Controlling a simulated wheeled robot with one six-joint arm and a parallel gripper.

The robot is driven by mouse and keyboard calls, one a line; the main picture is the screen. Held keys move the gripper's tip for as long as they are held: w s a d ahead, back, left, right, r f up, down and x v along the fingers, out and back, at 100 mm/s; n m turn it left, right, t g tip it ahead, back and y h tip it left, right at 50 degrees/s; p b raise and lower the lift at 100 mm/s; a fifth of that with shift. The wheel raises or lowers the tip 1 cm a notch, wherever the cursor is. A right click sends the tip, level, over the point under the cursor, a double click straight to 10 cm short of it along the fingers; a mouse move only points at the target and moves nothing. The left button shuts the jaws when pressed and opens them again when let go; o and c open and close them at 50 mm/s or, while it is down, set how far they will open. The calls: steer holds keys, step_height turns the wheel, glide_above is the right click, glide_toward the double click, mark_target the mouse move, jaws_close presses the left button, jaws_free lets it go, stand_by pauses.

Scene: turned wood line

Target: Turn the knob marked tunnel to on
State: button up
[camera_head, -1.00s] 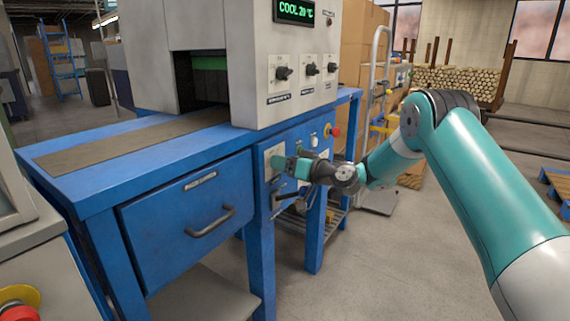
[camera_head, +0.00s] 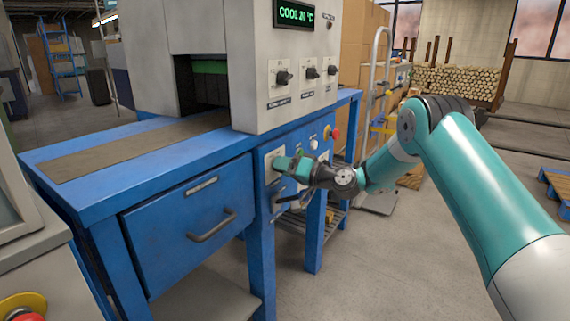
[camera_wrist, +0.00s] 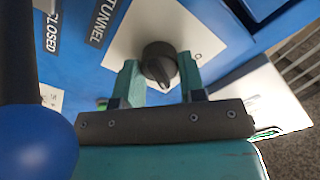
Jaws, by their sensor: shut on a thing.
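The tunnel knob (camera_wrist: 160,62) is a black round knob with a raised ridge on a white plate (camera_wrist: 125,45), beside a dark label reading TUNNEL (camera_wrist: 105,18). Its ridge points roughly toward the bottom of the wrist view. A small round mark shows on the plate to the right of the knob. My gripper (camera_wrist: 157,76) is shut on the knob, one teal finger on each side. In the head view my gripper (camera_head: 284,164) is at the white plate on the blue bench's front, and hides the knob there.
A lever with a blue ball (camera_wrist: 35,143) stands close at the left of the wrist view, near a CLOSED label (camera_wrist: 51,30). A red button (camera_head: 334,133) is on the bench front. A drawer (camera_head: 195,225) is left of my gripper. Three upper knobs (camera_head: 312,72) are on the grey housing.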

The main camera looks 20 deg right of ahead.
steer(key=o, duration=0.9)
steer(key=shift+b+v, duration=3.1)
steer(key=shift+v, duration=5.65)
